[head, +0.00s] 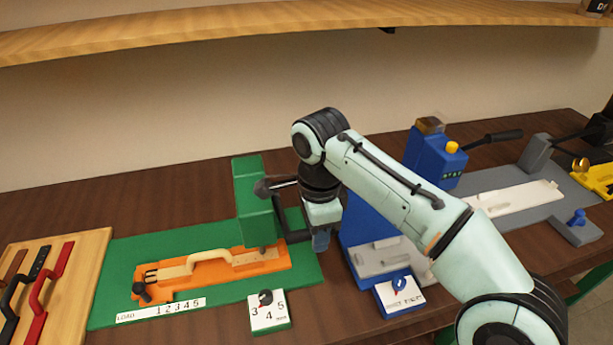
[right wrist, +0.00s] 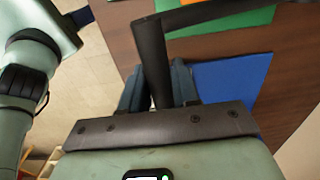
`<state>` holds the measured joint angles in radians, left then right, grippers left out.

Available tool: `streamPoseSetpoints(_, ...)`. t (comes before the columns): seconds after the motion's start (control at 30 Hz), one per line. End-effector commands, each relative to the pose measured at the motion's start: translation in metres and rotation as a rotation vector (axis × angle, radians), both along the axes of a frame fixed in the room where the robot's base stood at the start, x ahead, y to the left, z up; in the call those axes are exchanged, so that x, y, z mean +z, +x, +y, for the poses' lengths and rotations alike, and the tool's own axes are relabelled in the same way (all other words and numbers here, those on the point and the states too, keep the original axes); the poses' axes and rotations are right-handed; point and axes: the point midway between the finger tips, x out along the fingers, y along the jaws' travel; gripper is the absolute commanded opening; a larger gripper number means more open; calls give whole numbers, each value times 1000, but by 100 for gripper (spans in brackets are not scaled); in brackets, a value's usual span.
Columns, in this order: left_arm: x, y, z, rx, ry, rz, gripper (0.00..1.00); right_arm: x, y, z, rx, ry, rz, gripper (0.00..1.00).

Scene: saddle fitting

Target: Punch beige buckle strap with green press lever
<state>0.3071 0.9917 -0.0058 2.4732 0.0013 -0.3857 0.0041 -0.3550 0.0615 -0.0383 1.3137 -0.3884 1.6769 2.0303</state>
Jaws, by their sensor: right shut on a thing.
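The beige buckle strap (head: 210,260) lies on an orange carriage (head: 187,282) on the green base, its right end under the green press (head: 252,200). A raised beige loop stands up at the strap's middle. My right gripper (head: 321,240) is just right of the green press. In the right wrist view its two fingers (right wrist: 158,88) are shut on the black press lever (right wrist: 151,55), which stands between them. The head view shows dark lever parts beside the press, partly hidden by my right arm. My left gripper is not in view.
A wooden rack (head: 75,270) with brown, black and red straps lies at the left. A numbered dial block (head: 269,311) sits in front of the green base. A blue press (head: 365,225) stands close right of my gripper; grey and yellow stations lie beyond. A shelf (head: 200,30) runs above.

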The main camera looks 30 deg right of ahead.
Motion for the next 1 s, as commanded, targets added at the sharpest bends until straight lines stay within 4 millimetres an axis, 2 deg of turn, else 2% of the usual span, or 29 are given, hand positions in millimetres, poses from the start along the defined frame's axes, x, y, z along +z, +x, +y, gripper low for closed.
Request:
streamPoseSetpoints(0.1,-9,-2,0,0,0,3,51,-11,-4,1,2,1,5,13)
streamPoseSetpoints(0.37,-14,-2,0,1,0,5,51,-17,-6,2,2,0,8,13)
streamPoseSetpoints(0.6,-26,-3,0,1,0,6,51,-34,-9,3,2,0,11,13)
streamPoseSetpoints(0.87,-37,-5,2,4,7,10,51,-42,-11,3,2,0,12,13)
streamPoseSetpoints(1.0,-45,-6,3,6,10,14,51,-52,-12,3,2,0,13,13)
